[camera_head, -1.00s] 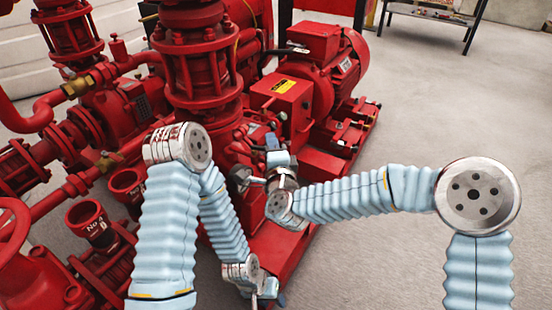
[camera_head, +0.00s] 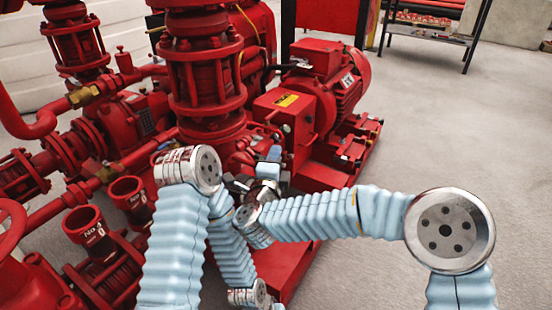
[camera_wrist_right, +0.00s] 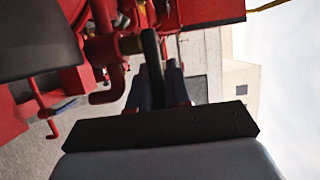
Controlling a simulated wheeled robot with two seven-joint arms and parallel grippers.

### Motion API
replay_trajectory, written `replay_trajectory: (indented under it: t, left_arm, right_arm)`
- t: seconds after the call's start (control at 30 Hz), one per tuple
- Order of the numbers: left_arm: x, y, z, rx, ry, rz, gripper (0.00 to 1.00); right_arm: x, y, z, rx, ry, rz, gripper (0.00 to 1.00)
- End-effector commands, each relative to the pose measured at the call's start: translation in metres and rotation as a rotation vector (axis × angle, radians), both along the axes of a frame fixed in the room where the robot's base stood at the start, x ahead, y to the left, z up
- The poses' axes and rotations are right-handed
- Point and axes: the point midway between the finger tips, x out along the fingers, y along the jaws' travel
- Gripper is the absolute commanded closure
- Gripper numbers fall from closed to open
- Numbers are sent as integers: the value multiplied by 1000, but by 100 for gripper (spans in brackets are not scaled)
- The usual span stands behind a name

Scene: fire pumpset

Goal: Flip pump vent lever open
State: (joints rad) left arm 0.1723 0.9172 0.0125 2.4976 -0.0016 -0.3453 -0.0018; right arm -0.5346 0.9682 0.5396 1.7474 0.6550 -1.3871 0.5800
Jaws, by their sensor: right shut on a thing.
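The red pump (camera_head: 205,100) stands left of centre in the head view, with its red motor (camera_head: 325,85) behind it to the right. My right gripper (camera_head: 270,152) is at the side of the pump, low and near the middle; its fingertips are hard to make out there. In the right wrist view, the dark fingers of my right gripper (camera_wrist_right: 158,70) are shut on a dark curved lever (camera_wrist_right: 150,45), which runs up to a red fitting with a brass-coloured part. The lever is not clear in the head view. My left arm folds down in front of the pump, and its gripper is out of view.
Red pipes and flanges (camera_head: 75,150) crowd the left side. Two open red cups (camera_head: 85,222) stand at the lower left. A red base (camera_head: 285,265) runs under the pump. Clear grey floor (camera_head: 440,130) lies to the right, with a dark shelf (camera_head: 435,30) behind.

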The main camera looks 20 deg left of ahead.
Motion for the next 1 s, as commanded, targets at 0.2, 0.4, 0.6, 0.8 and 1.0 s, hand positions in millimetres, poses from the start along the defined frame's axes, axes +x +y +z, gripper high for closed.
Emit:
replay_trajectory:
  t: [0.2, 0.4, 0.6, 0.8, 1.0]
  left_arm:
    - [0, 0, 0, 0, 0, 0, 57]
    - [0, 0, 0, 0, 0, 0, 57]
    - [0, 0, 0, 0, 0, 0, 57]
    - [0, 0, 0, 0, 0, 0, 57]
    - [0, 0, 0, 0, 0, 0, 57]
  right_arm:
    - [-2, 4, 3, 4, -3, 11, 70]
    - [-1, 2, 1, 2, -2, 5, 62]
    - [0, 0, 0, 0, 0, 2, 62]
    - [1, 0, -1, -1, 2, 0, 62]
    - [1, -1, -2, -3, 3, -1, 62]
